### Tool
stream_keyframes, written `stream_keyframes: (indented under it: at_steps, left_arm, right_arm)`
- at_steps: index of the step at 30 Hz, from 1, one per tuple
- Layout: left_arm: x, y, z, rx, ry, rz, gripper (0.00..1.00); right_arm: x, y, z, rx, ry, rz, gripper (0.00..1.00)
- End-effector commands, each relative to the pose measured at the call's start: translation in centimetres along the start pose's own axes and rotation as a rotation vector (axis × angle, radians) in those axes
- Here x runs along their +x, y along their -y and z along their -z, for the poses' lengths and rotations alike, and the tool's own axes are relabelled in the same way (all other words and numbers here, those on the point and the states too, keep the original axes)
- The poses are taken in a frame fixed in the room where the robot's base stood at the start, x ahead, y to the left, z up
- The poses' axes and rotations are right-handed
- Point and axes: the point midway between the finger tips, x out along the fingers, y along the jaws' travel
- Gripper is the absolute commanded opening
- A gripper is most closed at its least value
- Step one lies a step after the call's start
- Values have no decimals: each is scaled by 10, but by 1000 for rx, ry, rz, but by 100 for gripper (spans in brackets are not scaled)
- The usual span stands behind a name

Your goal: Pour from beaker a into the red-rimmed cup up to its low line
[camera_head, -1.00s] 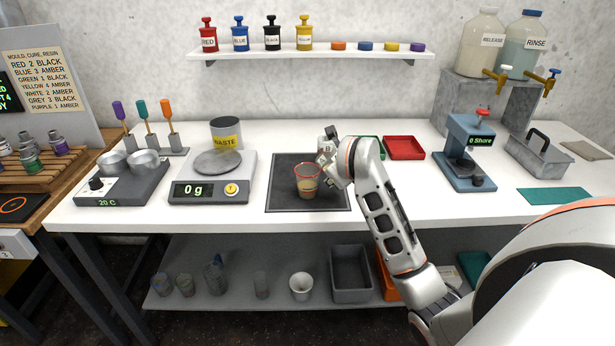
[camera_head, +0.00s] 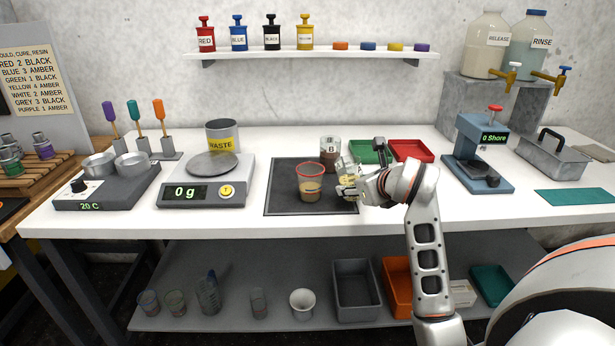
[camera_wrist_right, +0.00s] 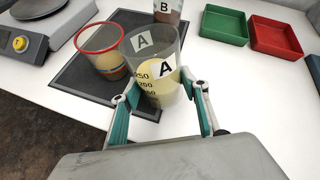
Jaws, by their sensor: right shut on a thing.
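The red-rimmed cup (camera_head: 309,190) stands upright on the dark mat (camera_head: 283,206) with tan liquid inside. In the right wrist view the cup (camera_wrist_right: 99,50) shows coloured bands on its wall; how the liquid level sits against them is unclear. My right gripper (camera_head: 350,186) is right of the cup, apart from it. It is shut on beaker A (camera_wrist_right: 140,42), a clear labelled beaker with pale yellow liquid near its upper marks. Beaker A looks roughly upright; whether its base touches the surface is unclear. In the head view the gripper mostly hides it. My left gripper is out of view.
Beaker B (camera_head: 330,160) stands behind the cup with dark content. Green (camera_head: 366,158) and red (camera_head: 408,153) trays lie behind my gripper. The scale (camera_head: 190,191), reading 0 g, and the waste container (camera_head: 222,131) are at left. A press (camera_head: 478,165) stands at right.

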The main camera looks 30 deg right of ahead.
Motion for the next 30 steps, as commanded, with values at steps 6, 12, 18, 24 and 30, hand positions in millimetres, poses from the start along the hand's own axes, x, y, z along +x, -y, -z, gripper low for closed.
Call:
stream_keyframes:
  at_steps: [6,12,18,24,30]
  left_arm:
    - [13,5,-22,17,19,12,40]
    - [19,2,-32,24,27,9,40]
    - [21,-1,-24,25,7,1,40]
    - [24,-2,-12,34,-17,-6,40]
    - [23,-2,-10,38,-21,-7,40]
  right_arm:
    - [4,1,12,88,67,-36,16]
    - [4,3,16,143,111,-59,16]
    - [3,6,15,176,142,-72,16]
    - [1,7,14,193,160,-80,16]
    - [0,7,14,198,165,-82,16]
